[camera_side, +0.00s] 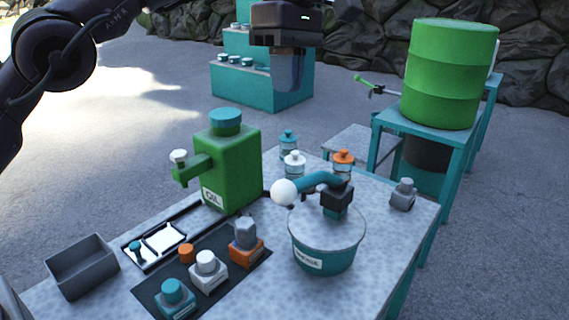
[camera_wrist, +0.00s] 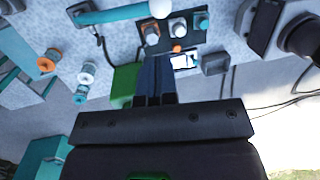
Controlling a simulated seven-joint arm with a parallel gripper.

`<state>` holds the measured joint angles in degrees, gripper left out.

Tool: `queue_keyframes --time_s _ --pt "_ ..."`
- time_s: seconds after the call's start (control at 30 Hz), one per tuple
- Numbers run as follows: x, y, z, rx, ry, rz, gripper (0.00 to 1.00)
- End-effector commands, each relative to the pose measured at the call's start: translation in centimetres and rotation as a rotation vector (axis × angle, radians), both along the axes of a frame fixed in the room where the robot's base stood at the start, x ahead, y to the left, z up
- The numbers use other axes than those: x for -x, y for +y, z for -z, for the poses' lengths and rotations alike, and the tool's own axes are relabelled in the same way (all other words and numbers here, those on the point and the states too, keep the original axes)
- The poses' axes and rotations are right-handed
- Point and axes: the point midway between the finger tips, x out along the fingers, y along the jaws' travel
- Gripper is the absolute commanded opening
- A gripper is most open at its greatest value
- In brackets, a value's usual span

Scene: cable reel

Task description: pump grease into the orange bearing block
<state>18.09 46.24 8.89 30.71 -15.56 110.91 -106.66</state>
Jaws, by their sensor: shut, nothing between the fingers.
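The orange bearing block (camera_side: 246,250) sits on a dark mat, with a grey piece on top. It also shows in the wrist view (camera_wrist: 152,37). A round teal grease pot (camera_side: 322,258) with a pale lid stands to its right. The pot's teal pump lever (camera_side: 318,180) ends in a white ball knob (camera_side: 284,193), pointing left; the knob shows in the wrist view (camera_wrist: 160,8). My gripper (camera_side: 286,88) is high above the back of the table, fingers together and empty, apart from everything. Its fingers (camera_wrist: 155,62) also show in the wrist view.
A green oil can (camera_side: 232,165) stands behind the mat. White (camera_side: 207,270) and teal (camera_side: 173,298) blocks and an orange cap (camera_side: 187,253) share the mat. A grey bin (camera_side: 82,265) is at left. Small jars (camera_side: 294,165) stand behind the pot; a green drum (camera_side: 450,75) stands beyond.

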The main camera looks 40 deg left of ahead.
Motion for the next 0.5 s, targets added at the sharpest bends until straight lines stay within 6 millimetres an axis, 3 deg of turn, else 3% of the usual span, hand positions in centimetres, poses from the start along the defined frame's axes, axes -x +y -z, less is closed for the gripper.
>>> queue_keyframes --time_s 0.17,0.5 --pt "0.4 -0.1 1.4 -0.001 0.002 0.001 0.00" --pt "1.3 -0.7 6.6 -0.002 0.004 0.002 0.00"
